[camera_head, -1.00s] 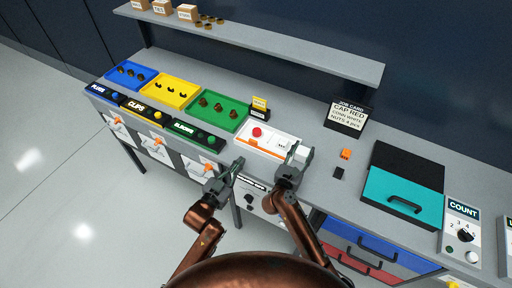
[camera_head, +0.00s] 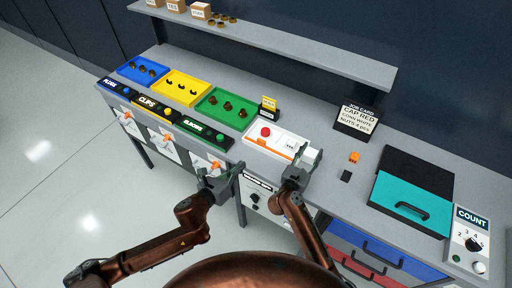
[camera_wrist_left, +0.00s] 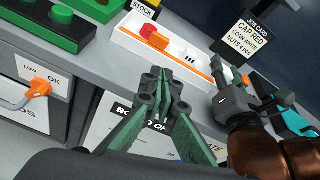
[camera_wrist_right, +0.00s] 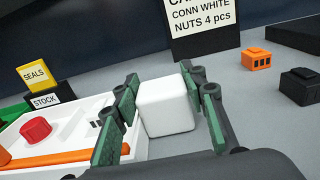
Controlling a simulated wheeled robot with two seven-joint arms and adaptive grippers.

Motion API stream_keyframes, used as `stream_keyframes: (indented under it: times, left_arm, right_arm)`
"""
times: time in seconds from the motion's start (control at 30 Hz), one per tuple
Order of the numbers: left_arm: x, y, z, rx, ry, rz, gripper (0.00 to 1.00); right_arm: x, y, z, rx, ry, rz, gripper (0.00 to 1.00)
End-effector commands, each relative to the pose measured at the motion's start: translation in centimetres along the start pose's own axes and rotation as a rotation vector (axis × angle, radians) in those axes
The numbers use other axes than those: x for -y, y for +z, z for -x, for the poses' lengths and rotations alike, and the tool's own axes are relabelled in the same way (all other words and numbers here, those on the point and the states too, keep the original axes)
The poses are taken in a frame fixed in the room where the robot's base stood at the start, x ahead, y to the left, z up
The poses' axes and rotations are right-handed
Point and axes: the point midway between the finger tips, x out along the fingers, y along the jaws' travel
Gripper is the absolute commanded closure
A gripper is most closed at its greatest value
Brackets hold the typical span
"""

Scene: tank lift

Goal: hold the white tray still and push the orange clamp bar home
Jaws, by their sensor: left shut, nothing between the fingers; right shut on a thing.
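The white tray (camera_head: 283,143) stands at the bench's front edge with a red round cap (camera_head: 265,132) in it. The orange clamp bar (camera_wrist_right: 55,159) lies along the tray's near side and also shows in the left wrist view (camera_wrist_left: 160,52). My right gripper (camera_head: 308,160) is shut on a white block (camera_wrist_right: 165,113) at the tray's right end; whether the block is joined to the tray I cannot tell. My left gripper (camera_head: 237,170) is shut and empty, in front of the tray, apart from the bar; its tips show in the left wrist view (camera_wrist_left: 158,78).
Green (camera_head: 228,116), yellow and blue trays stand to the left. A job card (camera_head: 357,118), an orange part (camera_head: 355,157), a black block (camera_head: 346,176) and a teal case (camera_head: 410,200) are to the right. A shelf (camera_head: 270,38) runs above the bench.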

Motion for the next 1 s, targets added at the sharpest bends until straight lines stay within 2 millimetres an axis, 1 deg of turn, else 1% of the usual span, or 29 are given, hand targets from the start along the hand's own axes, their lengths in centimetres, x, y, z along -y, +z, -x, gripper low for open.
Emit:
stream_keyframes:
  times: [0.03,0.1,0.2,0.33,0.67,0.77,0.83,1.0]
  left_arm:
    - [-0.2,0.1,0.3,-0.003,0.009,-0.078,1.00]
    - [-0.4,0.2,0.6,-0.005,0.016,-0.165,1.00]
    - [-0.6,0.3,0.8,-0.009,0.025,-0.239,1.00]
    - [-0.7,0.3,0.9,-0.010,0.029,-0.271,1.00]
    - [-0.6,0.3,0.7,-0.009,0.028,-0.268,1.00]
    - [-0.7,0.3,-0.1,-0.009,0.028,-0.268,1.00]
    - [-0.6,0.4,-1.1,-0.007,0.027,-0.266,1.00]
    - [-0.7,0.3,-4.5,-0.008,0.027,-0.266,1.00]
  right_arm:
    - [0.0,0.0,0.0,0.000,0.001,0.000,0.91]
    - [0.0,0.0,0.0,0.000,0.001,0.000,0.91]
    - [0.0,0.0,0.0,0.000,0.001,0.000,0.91]
    - [0.0,0.0,0.0,0.000,0.001,0.000,0.91]
    - [0.0,0.0,0.0,0.000,0.001,0.000,0.91]
    - [0.0,0.0,0.0,0.000,0.001,0.000,0.91]
    - [0.0,0.0,0.0,0.000,0.001,0.000,0.91]
    - [0.0,0.0,0.0,0.001,0.001,0.000,0.91]
